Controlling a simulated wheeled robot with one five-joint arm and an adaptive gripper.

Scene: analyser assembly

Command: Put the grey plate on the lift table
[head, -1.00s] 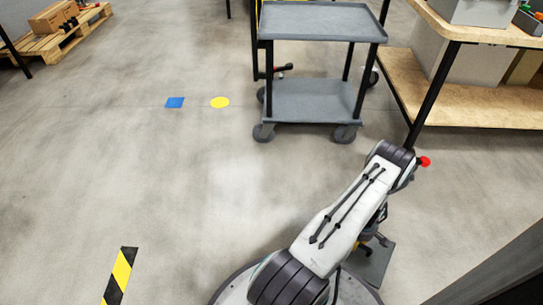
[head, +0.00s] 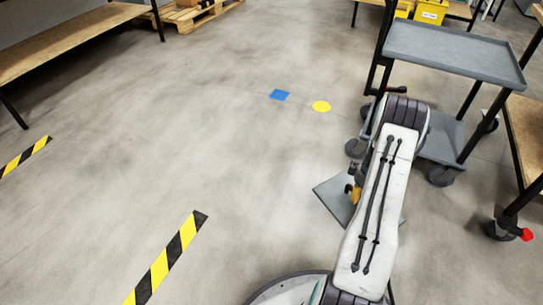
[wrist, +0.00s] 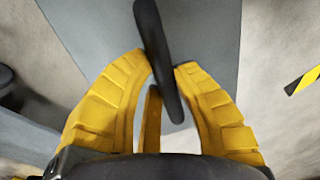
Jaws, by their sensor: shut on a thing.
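The grey plate (head: 333,198) shows in the head view beside and below my arm, above the floor and partly hidden by the arm. In the wrist view the plate (wrist: 213,45) fills the upper middle, with a dark bar-like handle (wrist: 150,30) across it. My gripper (wrist: 163,66) has its yellow fingers on either side of this handle and is shut on it. In the head view only a little yellow of my gripper (head: 354,192) shows. I cannot make out a lift table for certain in either view.
A grey two-shelf trolley (head: 455,52) stands at upper right, close beyond my arm. A wooden bench (head: 525,130) is at the right edge, another (head: 75,38) at upper left. Blue (head: 279,95) and yellow (head: 321,106) floor marks lie ahead. The left and middle floor is open, with striped tape (head: 165,262).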

